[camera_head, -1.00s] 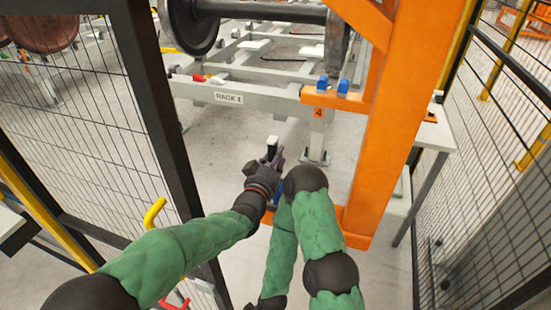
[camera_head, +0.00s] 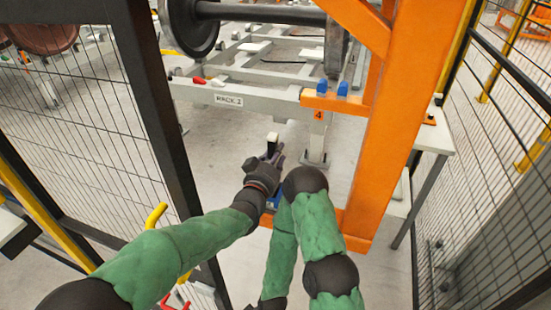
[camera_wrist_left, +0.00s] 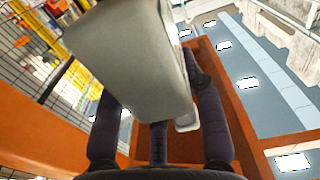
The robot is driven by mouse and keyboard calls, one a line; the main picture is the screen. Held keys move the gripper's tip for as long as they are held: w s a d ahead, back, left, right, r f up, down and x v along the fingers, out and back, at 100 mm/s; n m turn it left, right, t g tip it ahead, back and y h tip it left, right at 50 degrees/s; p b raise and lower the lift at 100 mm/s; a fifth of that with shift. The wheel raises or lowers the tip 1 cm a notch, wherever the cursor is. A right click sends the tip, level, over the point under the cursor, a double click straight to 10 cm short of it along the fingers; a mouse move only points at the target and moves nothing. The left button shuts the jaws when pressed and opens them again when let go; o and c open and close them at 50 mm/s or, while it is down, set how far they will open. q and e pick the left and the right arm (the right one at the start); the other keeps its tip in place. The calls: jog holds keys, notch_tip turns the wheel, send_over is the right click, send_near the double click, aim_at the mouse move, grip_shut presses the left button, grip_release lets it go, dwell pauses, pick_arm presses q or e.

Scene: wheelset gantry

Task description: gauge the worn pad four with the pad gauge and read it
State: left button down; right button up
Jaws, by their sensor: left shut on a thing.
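My left gripper (camera_head: 270,156) is shut on a pale grey block, which I take to be the pad gauge. The block's light top (camera_head: 272,137) stands up from the fingers in the head view. In the left wrist view the block (camera_wrist_left: 135,60) fills the space between the dark fingers (camera_wrist_left: 158,120) and hides much behind it. An orange bracket (camera_head: 328,102) marked 4 carries two blue blocks (camera_head: 323,82), under the wheel, above and right of the gripper and apart from it. I cannot tell which surface is the worn pad. No reading is visible.
An orange gantry post (camera_head: 398,130) rises right of the gripper. The grey rack beam (camera_head: 228,99) and a wheelset axle (camera_head: 262,12) lie beyond. Mesh fences stand left (camera_head: 85,110) and right (camera_head: 490,150). A pale side table (camera_head: 436,138) stands behind the post.

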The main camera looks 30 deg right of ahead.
aim_at(275, 137)
pick_arm(q)
jog(key=shift+r+p, duration=1.1)
jog(key=shift+r, duration=2.25)
